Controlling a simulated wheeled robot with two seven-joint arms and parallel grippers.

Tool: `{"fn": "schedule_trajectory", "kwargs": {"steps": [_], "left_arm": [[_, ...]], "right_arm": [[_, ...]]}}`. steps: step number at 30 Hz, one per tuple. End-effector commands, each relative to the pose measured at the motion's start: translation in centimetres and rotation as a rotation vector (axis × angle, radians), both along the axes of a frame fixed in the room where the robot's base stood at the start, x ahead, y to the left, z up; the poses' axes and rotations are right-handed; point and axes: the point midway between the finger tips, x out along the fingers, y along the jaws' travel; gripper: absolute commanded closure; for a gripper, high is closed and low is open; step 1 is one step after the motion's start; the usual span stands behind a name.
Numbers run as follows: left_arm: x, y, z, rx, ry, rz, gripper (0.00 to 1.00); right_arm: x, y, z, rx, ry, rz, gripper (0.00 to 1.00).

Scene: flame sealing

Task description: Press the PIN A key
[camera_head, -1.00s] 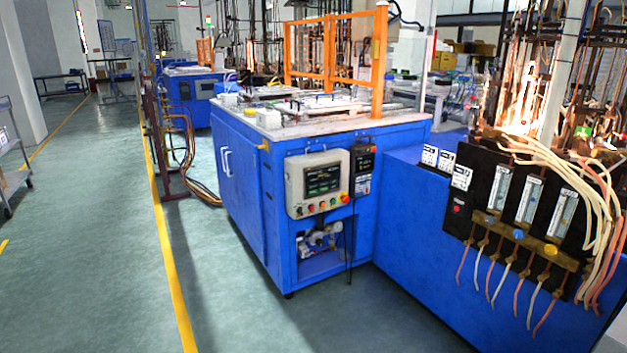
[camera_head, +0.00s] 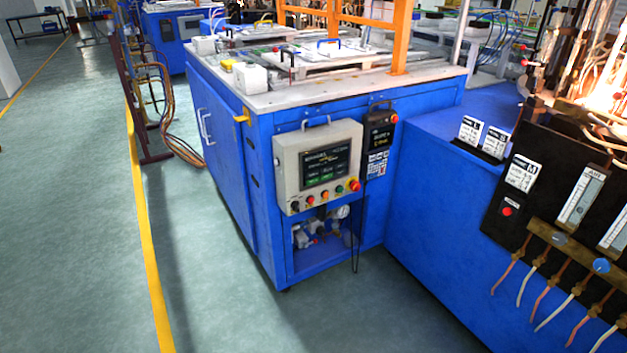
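A beige control panel (camera_head: 318,166) is fixed to the front of the blue machine cabinet (camera_head: 232,180). It has a dark screen (camera_head: 325,169) with small text and green areas, a row of coloured buttons (camera_head: 324,196) below, and a red knob at its lower right. A smaller black unit (camera_head: 380,132) with a lit display and a red button hangs to its right, above a blue-and-white label. I cannot read any key marked PIN A at this size. Neither of my grippers is in view.
A blue bench (camera_head: 440,230) with flow meters, a black panel and hoses stands at the right, with a bright flame (camera_head: 606,92) behind. Orange frame posts (camera_head: 400,40) rise from the cabinet top. Green floor (camera_head: 70,220) with a yellow line (camera_head: 147,240) is clear at the left.

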Motion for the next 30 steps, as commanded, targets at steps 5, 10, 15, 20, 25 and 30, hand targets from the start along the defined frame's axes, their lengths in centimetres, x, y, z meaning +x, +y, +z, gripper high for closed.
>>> {"fn": "schedule_trajectory", "kwargs": {"steps": [5,10,15,20,25,30], "left_arm": [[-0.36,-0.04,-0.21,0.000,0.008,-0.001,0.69],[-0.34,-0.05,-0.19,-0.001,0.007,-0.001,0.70],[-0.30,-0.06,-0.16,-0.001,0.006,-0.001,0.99],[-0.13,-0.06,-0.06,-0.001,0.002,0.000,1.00],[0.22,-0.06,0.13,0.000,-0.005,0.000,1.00],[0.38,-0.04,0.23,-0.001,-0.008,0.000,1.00]], "right_arm": [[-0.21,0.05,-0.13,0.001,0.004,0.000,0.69],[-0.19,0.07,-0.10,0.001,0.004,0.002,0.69],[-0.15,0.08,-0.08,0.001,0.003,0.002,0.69],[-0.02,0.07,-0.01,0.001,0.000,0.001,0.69],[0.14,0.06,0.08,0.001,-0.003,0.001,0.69],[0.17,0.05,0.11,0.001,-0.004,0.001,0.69]]}}
